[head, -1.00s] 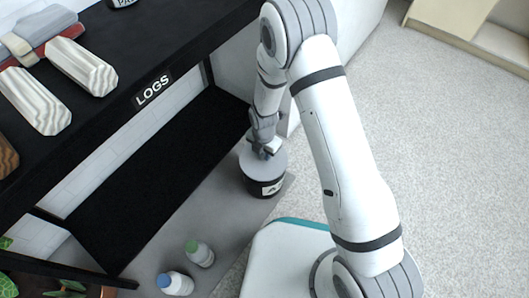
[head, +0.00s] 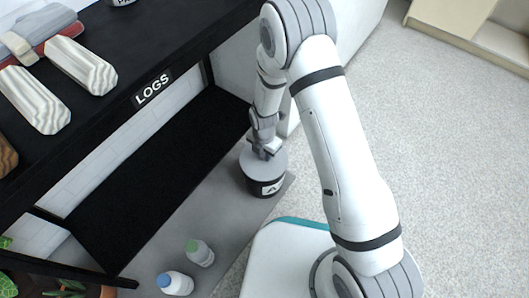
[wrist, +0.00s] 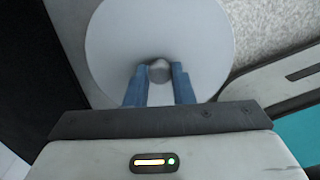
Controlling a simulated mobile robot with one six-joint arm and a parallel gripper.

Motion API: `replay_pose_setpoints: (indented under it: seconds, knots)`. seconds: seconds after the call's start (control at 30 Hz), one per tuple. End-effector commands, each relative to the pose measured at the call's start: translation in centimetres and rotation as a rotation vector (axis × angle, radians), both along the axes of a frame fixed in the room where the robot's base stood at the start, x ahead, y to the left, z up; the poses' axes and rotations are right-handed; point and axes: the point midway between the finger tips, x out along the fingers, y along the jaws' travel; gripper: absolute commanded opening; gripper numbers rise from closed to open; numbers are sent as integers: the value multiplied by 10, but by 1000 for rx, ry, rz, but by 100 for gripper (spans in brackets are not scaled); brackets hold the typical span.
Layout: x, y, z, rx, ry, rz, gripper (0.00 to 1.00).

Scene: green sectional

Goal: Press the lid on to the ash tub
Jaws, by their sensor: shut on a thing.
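The grey round lid (head: 276,163) lies level over the top of the black ash tub (head: 254,187) in the head view. The tub stands upright on the grey slab, with a pale label on its front. My gripper (head: 264,153) is above the lid, pointing down. In the wrist view, the lid (wrist: 160,28) is a wide pale disc, and my gripper's blue fingers (wrist: 159,76) are shut on its small round knob (wrist: 159,70). The lid hides the tub in the wrist view. I cannot tell whether the lid's rim is fully seated.
A black shelf marked LOGS (head: 150,88) runs along the left, with pale logs (head: 80,62) on top. Two small bottles, one green-capped (head: 200,253) and one blue-capped (head: 175,283), stand on the grey slab (head: 225,215). Speckled floor (head: 440,150) is open to the right.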

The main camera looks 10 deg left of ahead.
Motion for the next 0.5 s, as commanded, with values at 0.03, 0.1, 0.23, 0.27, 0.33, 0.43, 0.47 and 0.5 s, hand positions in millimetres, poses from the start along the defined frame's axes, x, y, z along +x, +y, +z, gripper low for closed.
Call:
replay_pose_setpoints:
  seconds: [0.03,0.1,0.23,0.27,0.33,0.43,0.47,0.5]
  knots:
    - [0,0,0,0,0,0,0]
    - [0,0,0,0,0,0,0]
    - [0,0,0,0,0,0,0]
    - [0,0,0,0,0,0,0]
    - [0,0,0,0,0,0,27]
    - [0,0,0,0,0,0,36]
    - [0,0,0,0,0,0,38]
    - [0,0,0,0,0,0,41]
